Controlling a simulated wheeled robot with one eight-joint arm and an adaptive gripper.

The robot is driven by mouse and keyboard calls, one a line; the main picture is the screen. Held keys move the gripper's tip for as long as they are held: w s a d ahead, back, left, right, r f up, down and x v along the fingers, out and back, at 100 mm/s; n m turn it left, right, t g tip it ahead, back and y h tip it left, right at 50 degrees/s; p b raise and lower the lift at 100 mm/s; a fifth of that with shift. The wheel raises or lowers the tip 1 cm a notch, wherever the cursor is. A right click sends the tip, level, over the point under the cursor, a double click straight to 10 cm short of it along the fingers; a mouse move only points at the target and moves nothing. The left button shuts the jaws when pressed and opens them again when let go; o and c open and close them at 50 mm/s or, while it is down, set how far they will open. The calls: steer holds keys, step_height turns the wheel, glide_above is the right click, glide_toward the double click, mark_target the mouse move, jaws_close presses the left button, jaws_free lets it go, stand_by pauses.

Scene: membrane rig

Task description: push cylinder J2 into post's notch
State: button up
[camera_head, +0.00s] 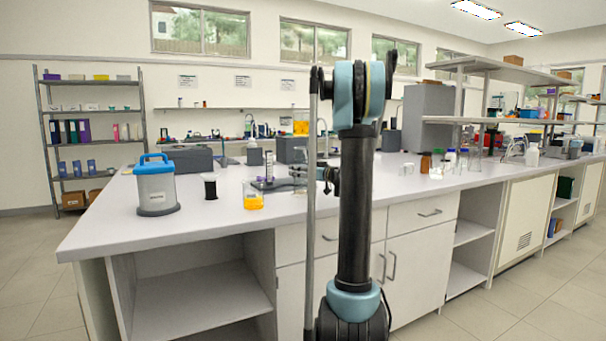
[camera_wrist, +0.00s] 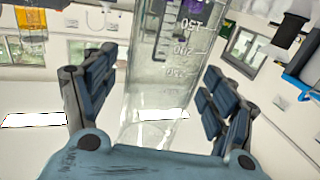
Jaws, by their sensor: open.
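A clear graduated cylinder (camera_wrist: 165,60) with white volume marks fills the middle of the wrist view; I take it to be J2, though no label shows. My gripper (camera_wrist: 155,98) is open, with one dark blue finger on each side of the cylinder and visible gaps between. In the head view my gripper (camera_head: 325,180) is small and partly hidden by my arm, above the bench. A clear shape (camera_head: 299,172) left of it may be the cylinder. A dark upright post (camera_head: 269,166) on a flat base (camera_head: 272,184) stands further left; its notch cannot be made out.
Grey boxes stand behind. A brown bottle (camera_head: 426,163) and glassware are right of my arm.

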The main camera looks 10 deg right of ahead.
steer(key=c, duration=1.4)
steer(key=shift+w, duration=0.1)
steer(key=shift+w+a, duration=0.3)
steer(key=shift+w, duration=0.65)
steer(key=shift+w+a, duration=0.3)
steer(key=shift+w, duration=0.6)
steer(key=shift+w+a, duration=0.3)
steer(key=shift+w, duration=0.65)
steer(key=shift+w+a, duration=0.3)
steer(key=shift+w, duration=0.65)
steer(key=shift+w+a, duration=0.35)
steer(key=shift+w, duration=0.55)
steer(key=shift+w+a, duration=0.3)
steer(key=shift+w, duration=0.8)
